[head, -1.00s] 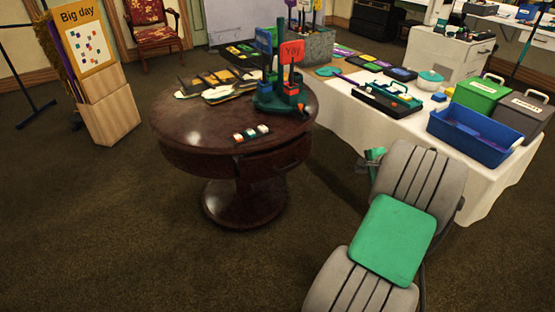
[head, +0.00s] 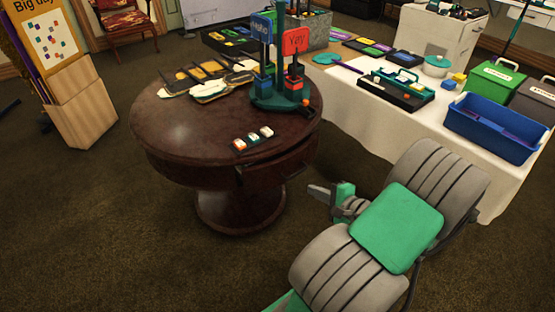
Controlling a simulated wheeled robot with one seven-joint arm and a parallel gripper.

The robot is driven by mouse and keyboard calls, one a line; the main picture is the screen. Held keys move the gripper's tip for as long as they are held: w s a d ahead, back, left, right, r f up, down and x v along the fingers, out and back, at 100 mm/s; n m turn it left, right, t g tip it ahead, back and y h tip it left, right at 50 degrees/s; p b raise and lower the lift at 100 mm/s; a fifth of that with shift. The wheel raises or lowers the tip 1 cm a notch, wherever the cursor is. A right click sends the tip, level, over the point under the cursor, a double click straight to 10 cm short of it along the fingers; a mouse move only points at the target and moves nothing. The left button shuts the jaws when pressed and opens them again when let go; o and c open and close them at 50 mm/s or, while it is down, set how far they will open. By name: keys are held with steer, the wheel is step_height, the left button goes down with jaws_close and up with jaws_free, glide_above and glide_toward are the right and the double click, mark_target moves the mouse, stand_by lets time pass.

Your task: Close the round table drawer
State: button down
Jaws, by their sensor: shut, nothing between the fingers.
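The round table (head: 190,125) is dark polished wood on a thick pedestal, left of the middle in the head view. Its drawer (head: 280,170) is in the rim on the side facing right and front, and appears to stick out a little below the tabletop. How far it is out is hard to tell. My gripper (head: 312,189) is just right of the drawer, apart from it, with its fingers pointing left toward the table. The fingers are shut and empty. My forearm hides nothing of the drawer front.
On the tabletop are small blocks (head: 252,137), a teal stand with signs (head: 283,92) and several brushes or paddles (head: 205,85). A white-clothed table (head: 375,110) with a blue bin (head: 490,135) stands at right. Open carpet lies at front left.

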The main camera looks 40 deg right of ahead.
steer(key=r+n, duration=0.1)
steer(key=n+b, duration=0.2)
glide_toward(280, 164)
steer(key=shift+t, duration=0.4)
steer(key=x, duration=0.2)
steer(key=f+x, duration=0.1)
steer(key=x, duration=0.2)
steer(key=shift+w+a, duration=0.1)
steer(key=shift+w, duration=0.5)
steer(key=shift+w, duration=0.1)
